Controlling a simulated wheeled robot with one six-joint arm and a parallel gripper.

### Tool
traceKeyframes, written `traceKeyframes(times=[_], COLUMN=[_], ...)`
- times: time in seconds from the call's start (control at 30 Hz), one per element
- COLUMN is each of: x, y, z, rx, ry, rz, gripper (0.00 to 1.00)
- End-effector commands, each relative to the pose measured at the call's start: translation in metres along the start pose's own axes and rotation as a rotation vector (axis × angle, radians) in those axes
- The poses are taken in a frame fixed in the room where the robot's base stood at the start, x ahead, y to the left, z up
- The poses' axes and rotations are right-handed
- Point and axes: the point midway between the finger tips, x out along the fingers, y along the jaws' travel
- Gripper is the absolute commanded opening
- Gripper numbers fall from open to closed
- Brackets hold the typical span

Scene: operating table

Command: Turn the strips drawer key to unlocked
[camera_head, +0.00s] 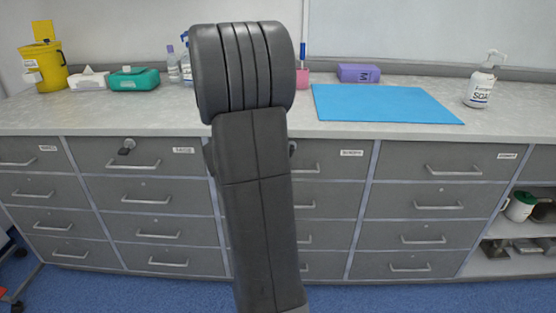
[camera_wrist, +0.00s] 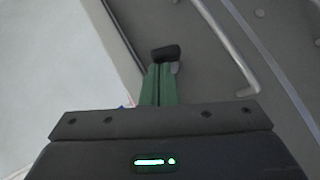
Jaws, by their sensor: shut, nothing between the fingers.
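In the wrist view, a key with a dark head (camera_wrist: 166,52) stands out from a grey drawer front, just beyond my fingertips. My gripper (camera_wrist: 160,70) has green fingers, which are closed together with nothing between them. Whether they touch the key head is unclear. A small silvery part shows beside the head. In the head view, my arm hides my gripper. A dark key or lock part (camera_head: 292,148) peeks out at the arm's right edge. Another dark key (camera_head: 127,147) sits in a drawer further left. The drawer labels are too small to read surely.
Bar handles stick out from the drawers, one close by in the wrist view (camera_wrist: 228,45). The worktop (camera_head: 400,135) overhangs the drawers. On it are a blue mat (camera_head: 380,103), a purple box (camera_head: 358,73), a pump bottle (camera_head: 480,85) and a yellow bin (camera_head: 42,65).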

Motion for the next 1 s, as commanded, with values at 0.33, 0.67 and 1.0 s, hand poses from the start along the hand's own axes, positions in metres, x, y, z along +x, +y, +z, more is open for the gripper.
traceKeyframes(times=[0.33, 0.67, 1.0], x=[0.003, 0.006, 0.009], y=[0.007, 0.017, 0.025], z=[0.003, 0.005, 0.009], rx=[0.173, 0.331, 0.496], ry=[0.001, 0.0, -0.001], rz=[-0.169, -0.327, -0.492], gripper=[0.0, 0.0, 0.0])
